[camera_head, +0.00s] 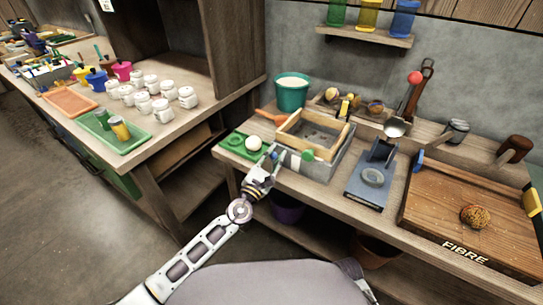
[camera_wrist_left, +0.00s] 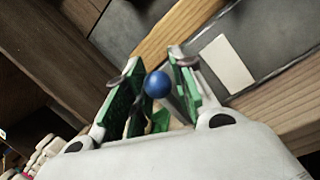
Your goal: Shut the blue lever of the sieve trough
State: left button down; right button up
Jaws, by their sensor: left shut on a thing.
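The sieve trough (camera_head: 322,166) is a grey box on the workbench, with a wooden-framed sieve (camera_head: 312,134) on top. My left gripper (camera_head: 266,168) is at the trough's front left corner. In the left wrist view, its green-padded fingers (camera_wrist_left: 156,92) stand on both sides of the blue ball knob (camera_wrist_left: 157,84) of the lever. The gripper is shut on the lever, whose arm is mostly hidden between the fingers. How far the lever is turned cannot be told.
A green tray (camera_head: 233,147) with a white ball (camera_head: 253,142) lies close left of the gripper. A blue-grey press (camera_head: 371,172) stands right of the trough, then a wooden FIBRE board (camera_head: 440,205). A green bucket (camera_head: 291,92) stands behind.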

pick_arm(q)
jog(key=shift+w+a+f+m, duration=0.1)
jog(key=shift+a+f+m, duration=0.15)
jog(key=shift+m, duration=0.55)
jog(key=c, duration=1.4)
grip_release()
jog(key=shift+o, duration=0.2)
jog(key=shift+s+d+r, duration=0.1)
jog(key=shift+s+d, duration=0.05)
jog(key=shift+s, duration=0.1)
jog(key=v, duration=1.2)
jog(key=shift+w+a, duration=0.25)
jog(key=shift+a, duration=0.05)
